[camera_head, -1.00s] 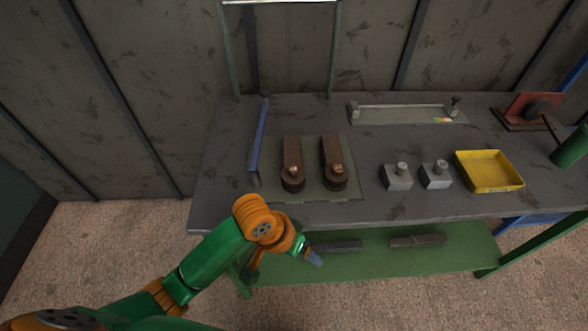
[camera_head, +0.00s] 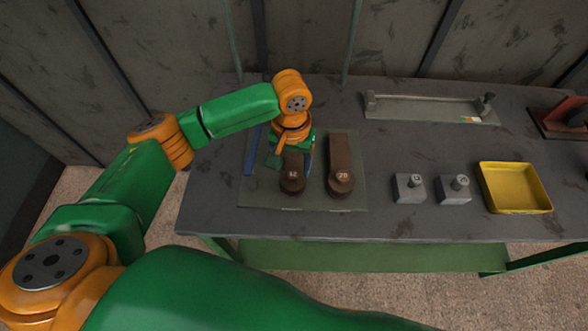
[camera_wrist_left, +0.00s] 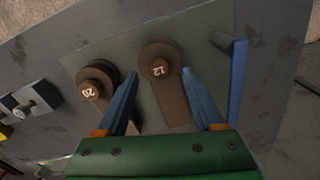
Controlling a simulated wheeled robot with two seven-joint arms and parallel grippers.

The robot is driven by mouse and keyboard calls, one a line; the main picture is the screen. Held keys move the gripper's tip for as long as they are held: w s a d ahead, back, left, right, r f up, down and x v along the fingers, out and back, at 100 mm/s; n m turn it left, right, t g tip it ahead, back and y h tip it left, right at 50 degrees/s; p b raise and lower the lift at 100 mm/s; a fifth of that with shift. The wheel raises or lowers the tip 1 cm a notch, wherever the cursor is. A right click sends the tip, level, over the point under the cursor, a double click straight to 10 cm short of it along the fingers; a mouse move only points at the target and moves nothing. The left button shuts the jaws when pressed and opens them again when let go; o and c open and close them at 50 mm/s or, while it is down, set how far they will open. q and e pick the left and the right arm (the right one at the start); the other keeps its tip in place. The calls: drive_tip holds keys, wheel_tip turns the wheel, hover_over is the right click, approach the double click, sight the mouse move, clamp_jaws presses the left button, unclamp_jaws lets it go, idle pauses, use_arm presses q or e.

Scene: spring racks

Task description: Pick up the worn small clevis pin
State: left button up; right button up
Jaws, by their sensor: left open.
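The pin marked 12 (camera_head: 292,175), which I take as the small clevis pin, has its pale head at the round end of the left rusty brown link (camera_head: 292,187). It also shows in the left wrist view (camera_wrist_left: 158,71). A pin marked 20 (camera_head: 342,177) sits in the right brown link (camera_head: 340,152). My left gripper (camera_head: 290,165) is over the left link, its blue fingers pointing down. In the left wrist view its open fingers (camera_wrist_left: 161,72) appear either side of the 12 pin, with nothing held. The remaining gap to the pin is unclear.
The links lie on a grey-green mat (camera_head: 268,198) with a blue upright strip (camera_head: 250,152) at its left. To the right stand two grey blocks with pins (camera_head: 410,190) (camera_head: 454,191) and a yellow tray (camera_head: 515,187). A long grey fixture (camera_head: 420,108) lies behind.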

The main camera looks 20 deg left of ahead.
sight(293, 172)
use_arm(q)
drive_tip(key=shift+s+f, duration=0.45)
drive_tip(key=shift+f, duration=0.2)
drive_tip(key=shift+w+f, duration=0.4)
drive_tip(key=shift+f, duration=0.35)
drive_tip(key=shift+w+f, duration=0.1)
drive_tip(key=shift+w, duration=0.35)
drive_tip(key=shift+c, duration=0.9)
drive_tip(key=shift+s, duration=0.35)
clamp_jaws()
drive_tip(key=shift+w, duration=0.1)
use_arm(e)
drive_tip(key=shift+w+r, duration=0.15)
drive_tip(key=shift+r, duration=0.05)
use_arm(q)
drive_tip(key=shift+w, duration=0.1)
